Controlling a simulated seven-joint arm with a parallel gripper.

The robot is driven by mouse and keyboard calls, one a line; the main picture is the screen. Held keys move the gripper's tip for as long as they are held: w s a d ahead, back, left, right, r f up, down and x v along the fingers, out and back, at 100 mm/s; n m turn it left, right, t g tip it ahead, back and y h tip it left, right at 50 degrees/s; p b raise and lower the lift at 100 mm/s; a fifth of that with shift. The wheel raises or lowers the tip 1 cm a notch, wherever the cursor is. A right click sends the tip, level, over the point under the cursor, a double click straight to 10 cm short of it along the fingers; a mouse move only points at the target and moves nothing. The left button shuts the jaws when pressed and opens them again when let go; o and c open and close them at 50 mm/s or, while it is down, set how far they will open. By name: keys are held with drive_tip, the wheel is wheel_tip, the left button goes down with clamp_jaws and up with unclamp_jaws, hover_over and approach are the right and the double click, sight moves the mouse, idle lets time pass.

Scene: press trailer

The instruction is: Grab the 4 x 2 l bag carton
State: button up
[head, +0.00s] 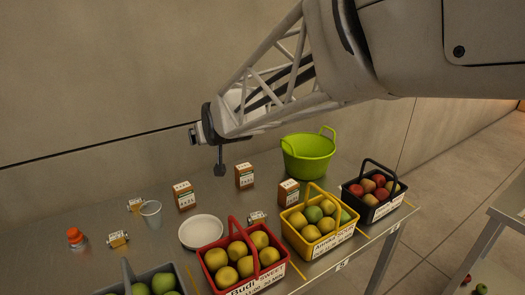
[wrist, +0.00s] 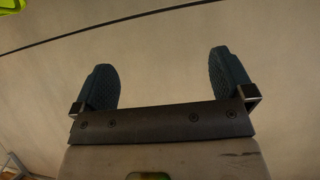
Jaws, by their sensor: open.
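Three brown cartons with white printed labels stand upright on the metal table: a left one (head: 184,196), a middle one (head: 244,176) and a right one (head: 288,193). The print is too small for me to tell which is the 4 x 2 l bag carton. My gripper (head: 219,168) hangs above the back of the table, a little left of the middle carton and apart from it in the head view. In the wrist view my gripper (wrist: 164,80) has its two dark pads wide apart, with only the plain wall between them. No carton shows in the wrist view.
A green tub (head: 308,157) stands at the back right. A red basket (head: 215,277), a yellow basket (head: 291,238) and a black basket (head: 374,211) hold fruit along the front. A white plate (head: 201,231), a clear cup (head: 151,213) and an orange-capped bottle (head: 76,239) stand further left.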

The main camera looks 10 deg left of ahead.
drive_tip(key=s+a+f+n+y, duration=0.1)
drive_tip(key=a+y, duration=0.1)
drive_tip(key=a, duration=0.8)
approach(183, 187)
drive_tip(key=x, duration=0.3)
drive_tip(key=shift+s, duration=0.1)
drive_tip(key=shift+a+f, duration=0.1)
drive_tip(key=shift+a, duration=0.05)
drive_tip(key=shift+x, duration=1.2)
drive_tip(key=shift+x, duration=2.6)
drive_tip(key=shift+c, duration=0.2)
drive_tip(key=c, duration=1.1)
